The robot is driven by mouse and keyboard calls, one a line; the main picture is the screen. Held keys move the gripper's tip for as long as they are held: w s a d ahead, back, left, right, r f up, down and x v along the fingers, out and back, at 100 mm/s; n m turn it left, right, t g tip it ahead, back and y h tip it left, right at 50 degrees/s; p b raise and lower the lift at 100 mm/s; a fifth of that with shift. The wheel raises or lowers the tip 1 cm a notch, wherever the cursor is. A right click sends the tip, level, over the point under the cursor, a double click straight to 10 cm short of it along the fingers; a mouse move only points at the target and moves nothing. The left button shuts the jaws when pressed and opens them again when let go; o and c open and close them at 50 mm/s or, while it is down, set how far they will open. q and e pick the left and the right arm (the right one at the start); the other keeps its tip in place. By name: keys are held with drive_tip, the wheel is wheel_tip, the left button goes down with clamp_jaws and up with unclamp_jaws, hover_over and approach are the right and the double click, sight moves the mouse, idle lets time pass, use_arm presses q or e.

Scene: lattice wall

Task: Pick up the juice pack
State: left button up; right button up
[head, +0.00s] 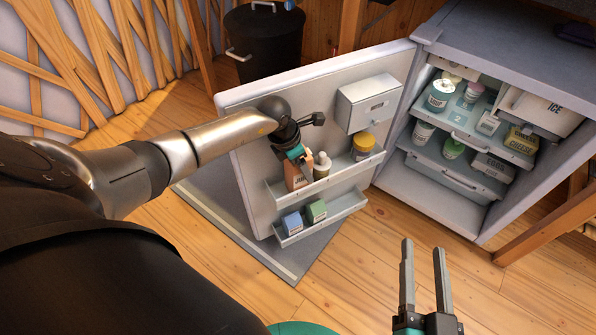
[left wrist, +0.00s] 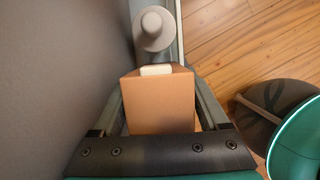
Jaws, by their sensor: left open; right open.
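The juice pack is an orange-brown carton (head: 295,172) standing in the upper shelf of the open fridge door. In the left wrist view it is a box (left wrist: 160,100) with a white cap, between the two fingers. My left gripper (head: 300,158) is at the top of the carton, open, with a finger on either side; I cannot tell whether they touch it. The gripper and wrist partly hide the carton in the head view. My right gripper (head: 423,248) is open and empty above the floor at the lower right.
A white bottle (head: 322,165) stands close beside the carton, and a yellow-lidded jar (head: 363,143) farther right. Blue (head: 292,223) and green (head: 317,211) cartons sit in the lower door shelf (head: 345,206). The fridge (head: 455,215) stands open at right with stocked shelves. Floor in front is clear.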

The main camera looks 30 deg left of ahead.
use_arm(q)
clamp_jaws()
idle(0.7)
